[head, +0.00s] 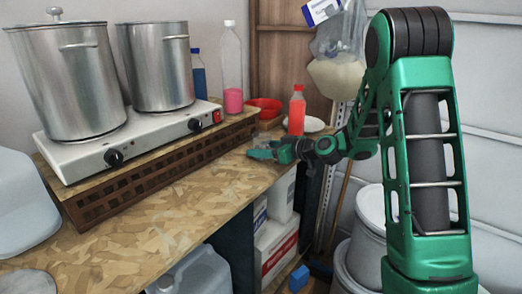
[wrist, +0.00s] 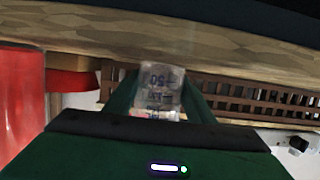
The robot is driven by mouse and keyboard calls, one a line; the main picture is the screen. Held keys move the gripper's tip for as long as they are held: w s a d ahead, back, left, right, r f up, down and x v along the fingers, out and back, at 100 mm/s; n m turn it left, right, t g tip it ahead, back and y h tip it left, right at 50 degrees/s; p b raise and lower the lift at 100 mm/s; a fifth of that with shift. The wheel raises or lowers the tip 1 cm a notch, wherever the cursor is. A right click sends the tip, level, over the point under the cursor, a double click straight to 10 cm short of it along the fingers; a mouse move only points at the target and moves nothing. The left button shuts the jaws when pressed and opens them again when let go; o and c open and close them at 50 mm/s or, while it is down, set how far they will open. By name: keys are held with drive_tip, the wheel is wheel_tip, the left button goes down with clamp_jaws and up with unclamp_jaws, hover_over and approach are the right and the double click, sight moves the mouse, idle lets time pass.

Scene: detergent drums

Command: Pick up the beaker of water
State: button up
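The beaker (wrist: 160,92) is a small clear vessel with dark printed marks. It sits between the two fingers of my gripper (wrist: 162,100) in the wrist view, which shows the scene upside down. The fingers press against both its sides, so my gripper looks shut on it. Its base seems a little clear of the worktop. In the head view, my gripper (head: 264,149) is over the right end of the wooden worktop, and the beaker (head: 262,138) is small and partly hidden there. The water level cannot be made out.
A hotplate (head: 135,140) with two steel pots is on a slatted wooden rack (head: 150,168) to the left. The front worktop (head: 150,225) is clear.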

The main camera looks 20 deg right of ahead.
sight(261, 137)
drive_tip(key=c, duration=0.3)
drive_tip(key=shift+c, duration=0.2)
drive_tip(key=shift+r, duration=0.25)
drive_tip(key=shift+r, duration=1.15)
drive_tip(key=shift+s+a+r, duration=0.1)
drive_tip(key=shift+a+r, duration=0.1)
drive_tip(key=shift+r, duration=0.65)
drive_tip(key=s+a+r, duration=0.4)
drive_tip(key=a+r, duration=0.2)
drive_tip(key=a, duration=0.4)
drive_tip(key=shift+r, duration=0.2)
